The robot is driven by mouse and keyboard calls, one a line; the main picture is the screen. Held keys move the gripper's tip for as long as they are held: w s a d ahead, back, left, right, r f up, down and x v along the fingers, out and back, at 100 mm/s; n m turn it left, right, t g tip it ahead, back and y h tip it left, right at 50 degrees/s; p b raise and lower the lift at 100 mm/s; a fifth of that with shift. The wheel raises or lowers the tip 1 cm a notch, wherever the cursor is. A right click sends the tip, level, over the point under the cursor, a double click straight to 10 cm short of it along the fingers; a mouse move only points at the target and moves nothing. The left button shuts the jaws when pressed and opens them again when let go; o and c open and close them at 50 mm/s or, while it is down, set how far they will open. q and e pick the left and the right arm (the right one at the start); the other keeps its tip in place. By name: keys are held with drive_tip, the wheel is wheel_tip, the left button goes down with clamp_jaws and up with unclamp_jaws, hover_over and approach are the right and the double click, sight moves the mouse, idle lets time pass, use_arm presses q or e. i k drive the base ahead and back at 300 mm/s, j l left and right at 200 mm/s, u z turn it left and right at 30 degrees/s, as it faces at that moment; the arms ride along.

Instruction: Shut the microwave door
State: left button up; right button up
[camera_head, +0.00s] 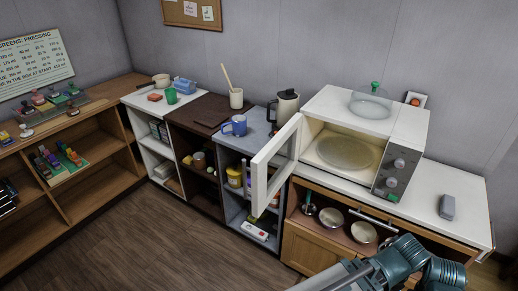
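The white microwave (340,107) stands on the white counter at the right. Its door (265,175) is hinged at the left side and stands wide open, swung out toward the room past the counter's front edge. The cavity is open to view, with a round turntable plate (344,152) inside and nothing on it. The control panel with knobs (396,172) is at the right of the opening. Part of my arm, teal and grey, shows at the bottom right, below the counter and apart from the door. I see no fingertips of either gripper.
A glass lid with a green knob (371,103) lies on top of the microwave. A kettle (286,107) and a blue mug (234,125) stand left of the door. A grey object (447,207) lies on the counter at right. Bowls (331,218) sit on the shelf below. The floor (180,235) is clear.

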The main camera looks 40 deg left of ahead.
sight(274, 164)
drive_tip(key=k+j, duration=0.1)
drive_tip(key=j, duration=0.3)
drive_tip(key=k+j, duration=0.15)
drive_tip(key=j, duration=0.25)
drive_tip(key=k+j, duration=0.1)
drive_tip(key=j, duration=0.3)
drive_tip(key=k+j, duration=0.1)
drive_tip(key=j, duration=0.3)
drive_tip(key=k+j, duration=0.1)
drive_tip(key=j, duration=0.35)
drive_tip(key=k+j+z, duration=0.1)
drive_tip(key=j, duration=0.3)
drive_tip(key=k+j, duration=0.15)
drive_tip(key=j, duration=0.25)
